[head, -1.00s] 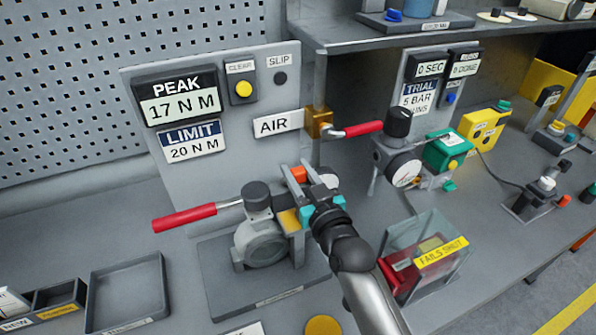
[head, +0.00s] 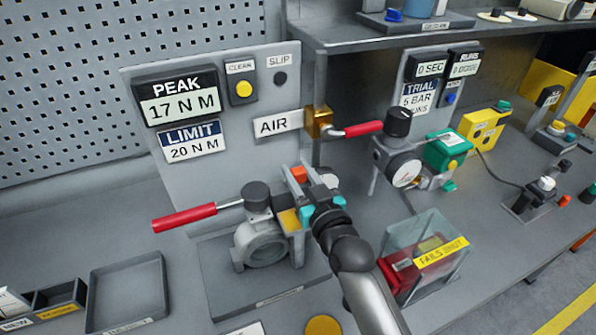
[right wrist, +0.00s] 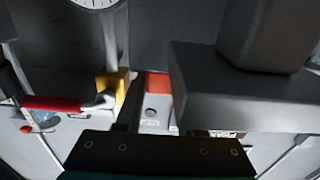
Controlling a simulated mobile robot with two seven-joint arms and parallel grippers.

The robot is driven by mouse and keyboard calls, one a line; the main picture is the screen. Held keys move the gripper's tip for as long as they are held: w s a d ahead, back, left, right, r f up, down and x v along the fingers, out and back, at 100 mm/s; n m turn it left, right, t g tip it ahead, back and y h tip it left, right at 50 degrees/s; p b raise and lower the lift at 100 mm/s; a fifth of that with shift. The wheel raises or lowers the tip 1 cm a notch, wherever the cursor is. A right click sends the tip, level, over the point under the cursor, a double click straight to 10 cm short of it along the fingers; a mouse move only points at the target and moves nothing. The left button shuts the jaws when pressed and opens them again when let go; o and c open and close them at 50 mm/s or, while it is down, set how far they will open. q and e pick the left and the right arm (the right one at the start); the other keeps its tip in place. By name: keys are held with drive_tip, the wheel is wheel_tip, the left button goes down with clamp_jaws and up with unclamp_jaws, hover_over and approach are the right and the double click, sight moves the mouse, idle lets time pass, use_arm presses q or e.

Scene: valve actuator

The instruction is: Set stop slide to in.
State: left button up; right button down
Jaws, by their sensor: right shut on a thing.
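My right gripper (head: 306,188) reaches in from below at the valve stand, with its fingers pointing up and away from me. It is shut on a small part with an orange-red end, which I take to be the stop slide (head: 299,173). In the right wrist view the orange-red end (right wrist: 158,83) shows just beyond the dark finger mounts, next to a large dark block. The grip itself and the slide's in or out marks are hidden. My left gripper is not in view.
A red-handled lever (head: 185,217) sticks out left of the grey valve body (head: 264,247). A red-handled air valve (head: 357,130) is behind the gripper. A clear box labelled FAILS SHUT (head: 424,262) stands close right of my arm. An empty tray (head: 128,282) lies left.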

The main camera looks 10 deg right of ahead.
drive_tip(key=shift+s+a+r+p, duration=0.15)
drive_tip(key=shift+a+p, duration=0.25)
drive_tip(key=shift+a, duration=0.35)
drive_tip(key=shift+s+a+f+p, duration=0.15)
drive_tip(key=shift+a+p, duration=0.25)
drive_tip(key=shift+a, duration=0.3)
drive_tip(key=c, duration=0.5)
unclamp_jaws()
